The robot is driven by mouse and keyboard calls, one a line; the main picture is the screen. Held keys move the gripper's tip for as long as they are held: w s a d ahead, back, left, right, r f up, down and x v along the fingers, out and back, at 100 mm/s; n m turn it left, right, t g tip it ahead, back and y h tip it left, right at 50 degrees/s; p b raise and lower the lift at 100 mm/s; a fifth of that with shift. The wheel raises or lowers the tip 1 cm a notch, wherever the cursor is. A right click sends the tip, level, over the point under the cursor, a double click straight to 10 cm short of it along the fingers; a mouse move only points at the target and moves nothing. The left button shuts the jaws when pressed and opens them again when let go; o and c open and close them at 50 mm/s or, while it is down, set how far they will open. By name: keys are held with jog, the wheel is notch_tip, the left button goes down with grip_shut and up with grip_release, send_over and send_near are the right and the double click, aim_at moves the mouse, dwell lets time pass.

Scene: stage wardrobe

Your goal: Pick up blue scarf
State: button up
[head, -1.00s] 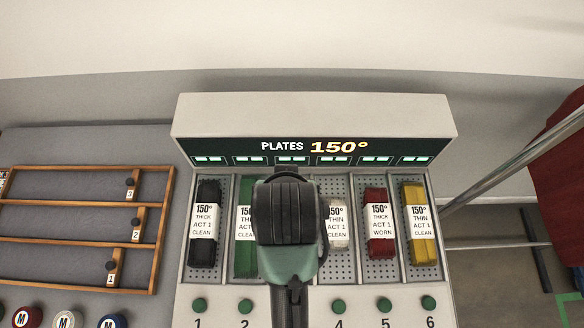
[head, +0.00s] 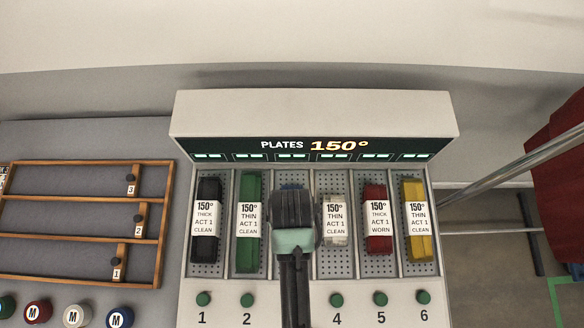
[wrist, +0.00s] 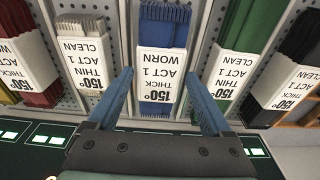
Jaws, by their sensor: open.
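The blue scarf (wrist: 166,14) lies folded in slot 3 of the plate unit, with a white label band (wrist: 160,65) reading 150° THICK ACT 1 WORN. In the wrist view my gripper (wrist: 159,78) is open and empty. Its two blue-grey fingers appear on either side of the blue scarf's label. I cannot tell how far the fingertips are above the scarf.
The plate unit (head: 315,112) holds black (head: 207,240), green (head: 250,190), pale (head: 335,241), red (head: 377,192) and yellow (head: 415,190) scarves beside slot 3, split by thin dividers. A wooden rack (head: 85,240) stands left; a metal rail (head: 500,172) and red cloth (head: 560,160) are right.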

jog(key=shift+w+f, duration=0.15)
jog(key=shift+f, duration=0.65)
jog(key=shift+w+f, duration=0.15)
jog(key=shift+f, duration=0.65)
jog(key=c, duration=1.2)
